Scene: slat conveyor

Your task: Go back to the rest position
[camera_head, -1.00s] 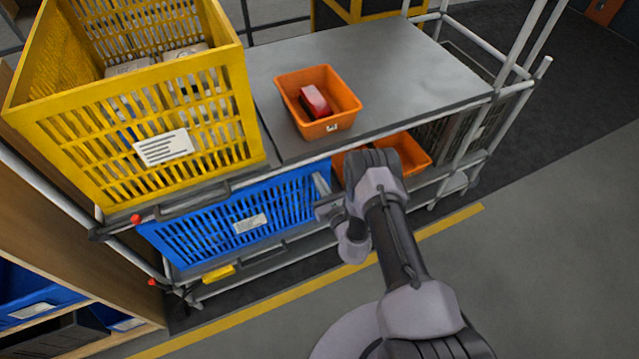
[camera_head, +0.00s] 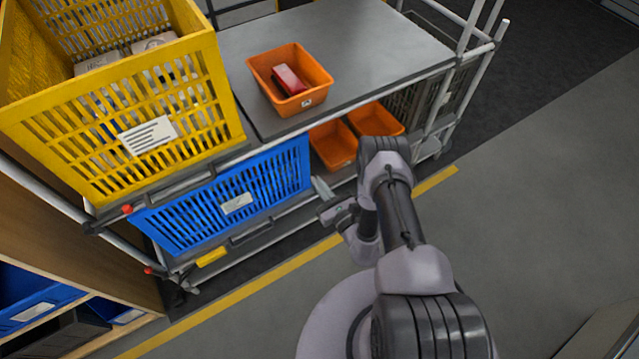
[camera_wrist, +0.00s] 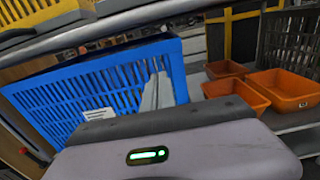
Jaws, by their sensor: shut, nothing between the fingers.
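My gripper (camera_head: 322,191) is shut and empty. In the head view it is at the end of my folded arm, in front of the cart and close to the right end of the blue crate (camera_head: 225,203). In the wrist view the gripper's fingers (camera_wrist: 157,92) stand up in front of the blue crate (camera_wrist: 70,100). I cannot tell from the pictures whether they touch anything.
An orange bin (camera_head: 301,101) with a red box (camera_head: 289,79) stands on the cart's grey top (camera_head: 350,40), beside a yellow crate (camera_head: 190,112). Orange bins (camera_head: 333,147) sit on the shelf below. Wooden shelving (camera_head: 70,215) is at left. Floor (camera_head: 530,220) at right is clear.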

